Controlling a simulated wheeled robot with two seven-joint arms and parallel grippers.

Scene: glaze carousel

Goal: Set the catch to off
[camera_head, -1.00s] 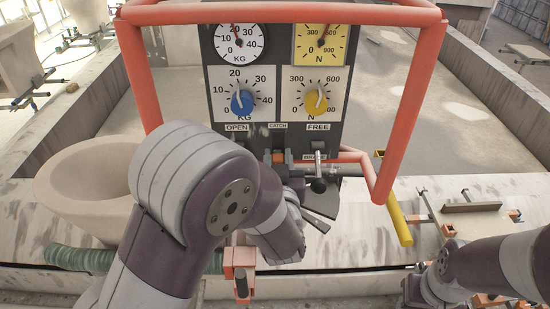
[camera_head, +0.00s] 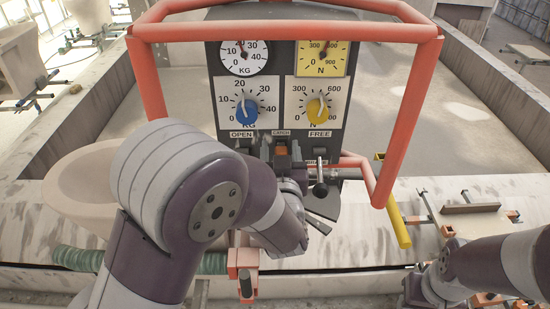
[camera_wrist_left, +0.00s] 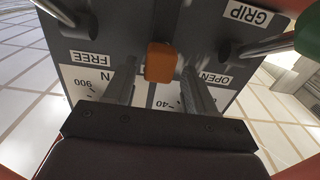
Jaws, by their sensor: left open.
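The catch is an orange piece (camera_head: 281,150) on the dark control panel (camera_head: 215,105), below the small CATCH label, between the OPEN and FREE labels. In the left wrist view, upside down there, the orange catch (camera_wrist_left: 160,62) stands between the two grey fingers of my left gripper (camera_wrist_left: 160,85). The fingers are open, one each side of it, with gaps showing. In the head view my left gripper (camera_head: 281,155) is at the panel's lower part, partly hidden by its own wrist. I cannot read the catch's position. My right gripper is out of view.
A red tube frame (camera_head: 405,120) surrounds the panel. A blue knob (camera_head: 244,108) and a yellow knob (camera_head: 319,107) sit above the catch. A lever with a dark knob (camera_head: 320,188) is close right of my left gripper. A pale bowl (camera_head: 80,180) stands left.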

